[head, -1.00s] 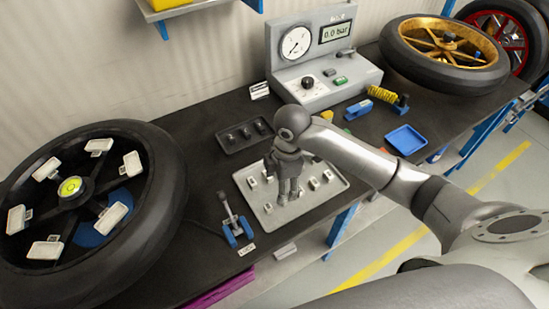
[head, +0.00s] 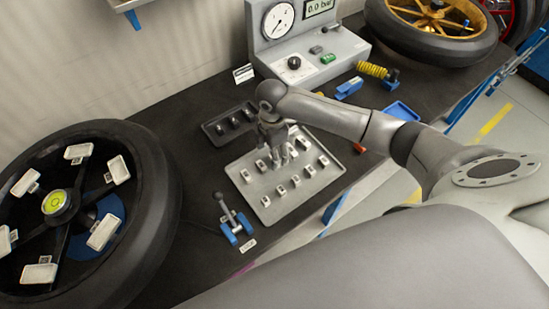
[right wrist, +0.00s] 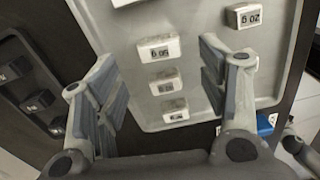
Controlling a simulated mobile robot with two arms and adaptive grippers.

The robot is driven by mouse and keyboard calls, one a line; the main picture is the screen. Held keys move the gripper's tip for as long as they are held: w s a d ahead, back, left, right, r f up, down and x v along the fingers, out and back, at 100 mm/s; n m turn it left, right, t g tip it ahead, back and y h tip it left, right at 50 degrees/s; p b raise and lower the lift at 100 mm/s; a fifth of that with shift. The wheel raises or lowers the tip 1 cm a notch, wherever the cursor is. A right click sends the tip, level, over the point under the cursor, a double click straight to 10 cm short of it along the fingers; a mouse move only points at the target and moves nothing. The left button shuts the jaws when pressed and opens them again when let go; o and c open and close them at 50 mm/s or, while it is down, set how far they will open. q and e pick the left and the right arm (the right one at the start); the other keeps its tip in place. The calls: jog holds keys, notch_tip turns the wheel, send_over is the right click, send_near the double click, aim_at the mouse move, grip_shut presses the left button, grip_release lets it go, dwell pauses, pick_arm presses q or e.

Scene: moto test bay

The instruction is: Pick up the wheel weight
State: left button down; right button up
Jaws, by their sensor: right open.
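Several small pale wheel weights, one of them the weight (head: 280,190), sit in rows on a light grey tray (head: 262,210) on the bench. My right gripper (head: 281,158) points down over the back half of the tray. In the right wrist view its fingers (right wrist: 157,62) are open, with nothing held between them. Another weight labelled "5 OZ" (right wrist: 243,16) lies to the right of the fingers. My left gripper is not in view.
A dark tray (head: 230,124) with dark pieces is beside the grey tray. A blue-based lever tool (head: 235,225) stands at its front left. A large black wheel (head: 150,190) fills the left side. A gauge box (head: 340,62) stands at the back.

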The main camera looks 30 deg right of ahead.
notch_tip(320, 180, down, 2)
jog(key=shift+s+f, duration=0.15)
jog(key=shift+f, duration=0.5)
jog(key=shift+c, duration=1.4)
jog(key=c, duration=0.7)
jog(key=shift+c, duration=0.6)
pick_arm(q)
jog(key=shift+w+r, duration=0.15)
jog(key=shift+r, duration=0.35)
